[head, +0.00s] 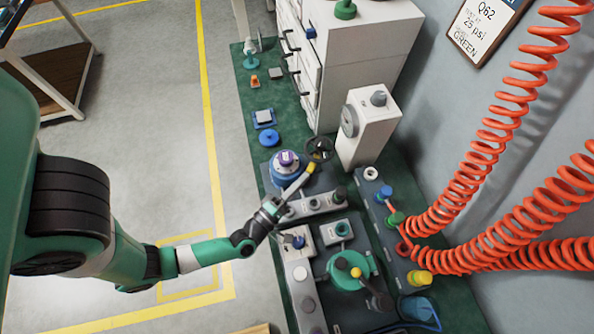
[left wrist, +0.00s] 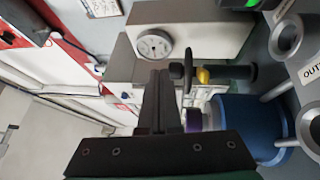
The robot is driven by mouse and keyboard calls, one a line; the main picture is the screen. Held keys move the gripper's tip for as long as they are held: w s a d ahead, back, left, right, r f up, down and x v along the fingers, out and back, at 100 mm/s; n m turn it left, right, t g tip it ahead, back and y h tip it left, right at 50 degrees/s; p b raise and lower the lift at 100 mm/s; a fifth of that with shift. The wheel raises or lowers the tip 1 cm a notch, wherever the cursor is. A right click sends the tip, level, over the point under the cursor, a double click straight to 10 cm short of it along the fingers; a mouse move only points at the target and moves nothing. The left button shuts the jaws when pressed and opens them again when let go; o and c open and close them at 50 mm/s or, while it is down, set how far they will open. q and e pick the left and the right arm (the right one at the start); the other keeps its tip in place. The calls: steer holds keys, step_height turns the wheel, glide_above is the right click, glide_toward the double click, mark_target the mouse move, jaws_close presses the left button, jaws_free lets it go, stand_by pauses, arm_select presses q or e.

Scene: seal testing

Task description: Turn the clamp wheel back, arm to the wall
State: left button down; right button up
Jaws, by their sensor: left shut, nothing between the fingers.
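A black spoked handwheel (head: 319,149), which looks like the clamp wheel, stands just behind the blue cylinder (head: 285,168) with its purple top (head: 287,157). A pale bar with a yellow end (head: 312,168) lies close by the wheel. In the left wrist view the wheel (left wrist: 188,72) shows nearly edge-on beside a yellow piece (left wrist: 203,75), above the purple part (left wrist: 194,119) and the blue cylinder (left wrist: 236,125). My left gripper (head: 277,202) is shut and empty, in front of the cylinder. Its dark fingers (left wrist: 155,100) appear left of the wheel; contact is unclear. My right gripper is not in view.
A white box with a round dial (head: 349,121) stands behind the wheel. A teal disc with a yellow knob (head: 356,272) and several fittings fill the near bench. Orange coiled hoses (head: 500,140) hang along the right wall.

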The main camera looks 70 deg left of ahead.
arm_select(q)
steer(key=g, duration=0.2)
glide_toward(300, 172)
steer(key=s+r, duration=0.1)
steer(key=r, duration=0.1)
steer(key=b+x, duration=0.1)
steer(key=x, duration=0.4)
steer(key=b+x, duration=0.2)
steer(key=x, duration=0.2)
steer(key=shift+w, duration=0.5)
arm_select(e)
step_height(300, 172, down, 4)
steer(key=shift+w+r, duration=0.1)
arm_select(q)
steer(key=shift+d, duration=0.1)
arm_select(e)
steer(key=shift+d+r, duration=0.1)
arm_select(q)
steer(key=shift+w+n+y, duration=0.1)
steer(key=shift+n+y, duration=0.2)
steer(key=shift+d, duration=0.35)
steer(key=shift+a+g+y, duration=0.15)
steer(key=shift+g+y, duration=0.15)
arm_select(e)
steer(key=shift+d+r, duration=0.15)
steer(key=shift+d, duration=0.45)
